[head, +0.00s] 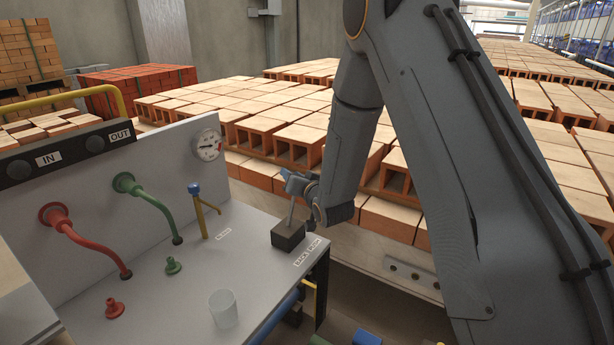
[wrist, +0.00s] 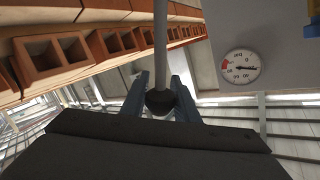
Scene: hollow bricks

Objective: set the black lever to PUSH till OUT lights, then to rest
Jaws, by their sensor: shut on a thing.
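The black lever stands on the bench's right end. Its dark base block (head: 288,236) and thin grey stem (head: 291,213) show in the head view. The stem is near upright, with a slight lean; I cannot tell its exact setting. My gripper (head: 296,184) is shut on the lever's top end, which it mostly hides there. In the wrist view the black knob (wrist: 160,102) sits between the blue-grey fingers, with the stem (wrist: 161,40) running up. The BACK and PUSH labels (head: 307,252) lie beside the block. The OUT lamp (head: 95,143) and IN lamp (head: 20,170) look dark.
A dial gauge (head: 207,146) is on the panel, also in the wrist view (wrist: 240,67). A blue-topped yellow valve handle (head: 198,205), green pipe (head: 150,200), red pipe (head: 90,240) and clear cup (head: 223,308) stand left of the lever. Hollow bricks (head: 295,145) fill the space behind.

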